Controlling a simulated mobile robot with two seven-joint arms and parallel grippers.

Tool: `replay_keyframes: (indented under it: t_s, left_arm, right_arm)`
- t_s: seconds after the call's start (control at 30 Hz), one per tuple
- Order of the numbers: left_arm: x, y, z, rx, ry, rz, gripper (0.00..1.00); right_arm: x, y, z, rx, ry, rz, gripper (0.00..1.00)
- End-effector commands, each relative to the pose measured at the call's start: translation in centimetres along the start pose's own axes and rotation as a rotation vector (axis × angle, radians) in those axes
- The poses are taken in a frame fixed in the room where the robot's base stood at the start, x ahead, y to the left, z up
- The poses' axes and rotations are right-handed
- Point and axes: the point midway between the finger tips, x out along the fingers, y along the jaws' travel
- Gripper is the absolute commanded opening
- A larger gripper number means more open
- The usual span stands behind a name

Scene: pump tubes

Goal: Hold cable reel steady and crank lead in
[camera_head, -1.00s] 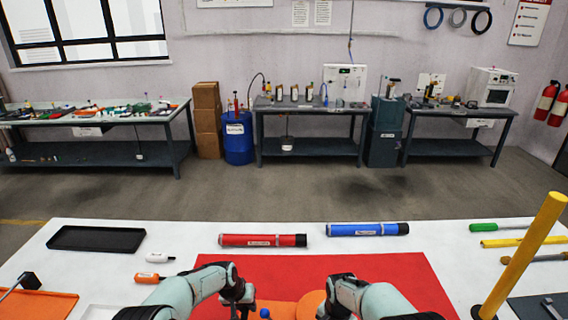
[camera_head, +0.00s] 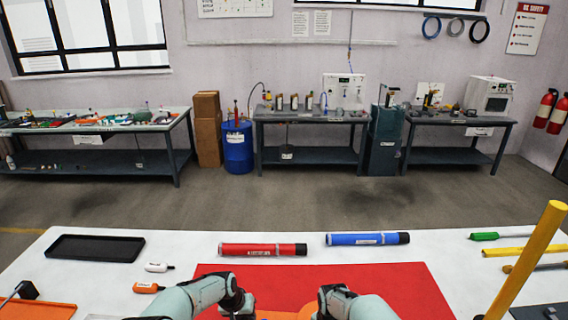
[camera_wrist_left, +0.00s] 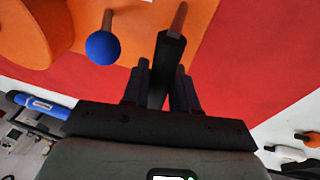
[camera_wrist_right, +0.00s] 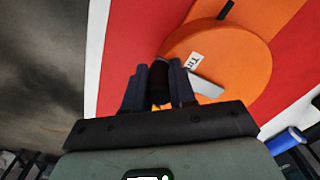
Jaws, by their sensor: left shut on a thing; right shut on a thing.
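An orange cable reel (camera_wrist_right: 230,60) with a white label lies over a red mat in the right wrist view; its edge also shows in the left wrist view (camera_wrist_left: 30,30). A grey crank arm (camera_wrist_right: 207,87) lies across the reel. My right gripper (camera_wrist_right: 159,82) is shut on a dark crank handle beside that arm. My left gripper (camera_wrist_left: 163,82) is shut on a dark handle (camera_wrist_left: 169,50) with a brown stem, above the orange base (camera_wrist_left: 145,15). A blue ball knob (camera_wrist_left: 103,47) on a brown stem stands beside it. In the head view, my arms hide most of the reel.
The red mat (camera_head: 400,290) covers the middle of the white table. Behind it lie a red tube (camera_head: 262,250) and a blue tube (camera_head: 367,239). A black tray (camera_head: 95,248) is at the left and a yellow post (camera_head: 525,260) stands at the right.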

Motion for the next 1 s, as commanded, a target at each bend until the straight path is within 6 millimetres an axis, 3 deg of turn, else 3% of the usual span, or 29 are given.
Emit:
replay_keyframes:
  t_s: [0.03,1.0]
  left_arm:
    - [0.02,0.48,0.07,0.004,0.001,0.007,0.0]
    - [0.08,0.59,0.04,0.005,0.002,0.009,0.0]
  right_arm:
    - [1.1,0.45,0.8,0.013,-0.011,0.021,0.0]
    - [0.68,-0.09,1.42,0.104,-0.011,0.023,0.0]
